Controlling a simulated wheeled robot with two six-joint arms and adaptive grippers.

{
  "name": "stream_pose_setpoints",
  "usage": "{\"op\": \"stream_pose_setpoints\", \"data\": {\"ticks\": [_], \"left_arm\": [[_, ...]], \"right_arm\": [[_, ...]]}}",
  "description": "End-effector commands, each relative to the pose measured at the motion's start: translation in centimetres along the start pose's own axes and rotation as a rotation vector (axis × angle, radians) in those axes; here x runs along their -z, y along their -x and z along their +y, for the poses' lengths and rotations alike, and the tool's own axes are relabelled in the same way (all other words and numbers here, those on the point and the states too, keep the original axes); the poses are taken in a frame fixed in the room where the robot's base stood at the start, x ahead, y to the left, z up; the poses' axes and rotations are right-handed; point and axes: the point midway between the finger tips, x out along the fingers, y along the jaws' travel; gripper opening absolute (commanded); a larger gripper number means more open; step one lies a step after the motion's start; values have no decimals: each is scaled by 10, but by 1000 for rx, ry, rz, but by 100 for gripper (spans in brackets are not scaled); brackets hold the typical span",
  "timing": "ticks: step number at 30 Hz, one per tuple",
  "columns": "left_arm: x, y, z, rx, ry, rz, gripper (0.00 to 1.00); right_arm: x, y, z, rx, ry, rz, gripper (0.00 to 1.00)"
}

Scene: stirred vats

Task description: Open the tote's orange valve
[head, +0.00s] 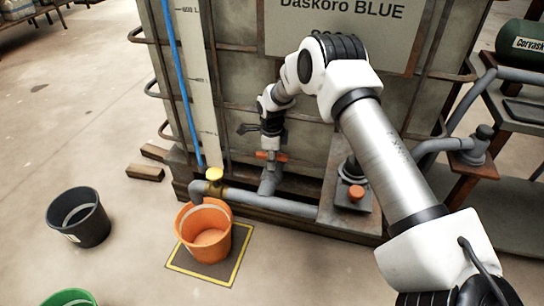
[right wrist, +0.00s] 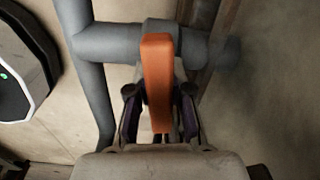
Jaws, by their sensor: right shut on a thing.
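The tote (head: 240,80) is a large grey tank in a rusty frame, with a "Daskoro BLUE" sign. Its orange valve handle (head: 281,157) sits low on the front, above a grey pipe. In the right wrist view the orange handle (right wrist: 157,75) is a flat bar that lies across the grey pipe (right wrist: 105,42). My right gripper (head: 270,150) points down at the handle. In the right wrist view its fingers (right wrist: 159,112) stand on both sides of the bar, shut on it. My left gripper is in neither view.
A dark bucket (head: 78,218) and a green one (head: 68,297) stand left. An orange knob (head: 356,193) is right of the handle.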

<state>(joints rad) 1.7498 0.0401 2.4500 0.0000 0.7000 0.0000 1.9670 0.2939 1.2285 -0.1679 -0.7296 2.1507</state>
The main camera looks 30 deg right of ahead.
Motion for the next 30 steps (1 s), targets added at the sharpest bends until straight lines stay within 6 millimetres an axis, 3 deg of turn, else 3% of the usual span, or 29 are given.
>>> {"op": "stream_pose_setpoints", "data": {"ticks": [3, 12, 30], "left_arm": [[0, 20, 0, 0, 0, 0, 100], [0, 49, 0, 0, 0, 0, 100], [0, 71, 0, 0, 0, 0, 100]], "right_arm": [[1, 5, 1, -2, 85, 3, 0], [1, 4, 1, -3, 362, 2, 0], [0, 0, 1, -3, 833, 1, 0]]}}
